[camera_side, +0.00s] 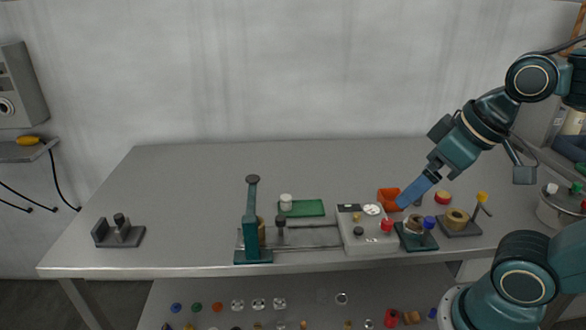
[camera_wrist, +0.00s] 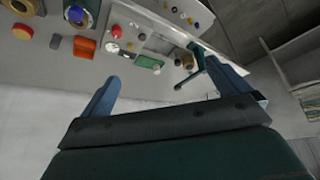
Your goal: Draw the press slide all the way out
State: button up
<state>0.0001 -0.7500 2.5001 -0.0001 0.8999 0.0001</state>
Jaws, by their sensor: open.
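The press is a teal upright column (camera_side: 251,220) on a flat base, left of centre on the bench in the side view. Two thin rails (camera_side: 310,237) run from it to a pale control box. A dark-knobbed piece (camera_side: 280,224), apparently the slide's handle, stands on the rails close beside the column. In the wrist view my gripper (camera_wrist: 153,66) is open and empty.
The control box (camera_side: 354,238) has a gauge and red button. A dark block (camera_side: 118,233) stands far left. The back of the bench is clear.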

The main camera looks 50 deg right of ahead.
jog(key=c, duration=0.7)
jog(key=shift+w+r, duration=0.15)
jog(key=shift+w, duration=0.1)
jog(key=c, duration=0.3)
jog(key=shift+w+r, duration=0.15)
jog(key=shift+w, duration=0.15)
jog(key=shift+c, duration=1)
jog(key=w+a+f+g, duration=0.2)
jog(key=w+f, duration=0.1)
jog(key=w, duration=1)
jog(key=w+a+f+g, duration=0.1)
jog(key=w+f+g, duration=0.2)
jog(key=w, duration=1.1)
jog(key=shift+w+a+f+g, duration=0.15)
jog(key=shift+a+f+g, duration=0.15)
jog(key=shift+a+f, duration=0.1)
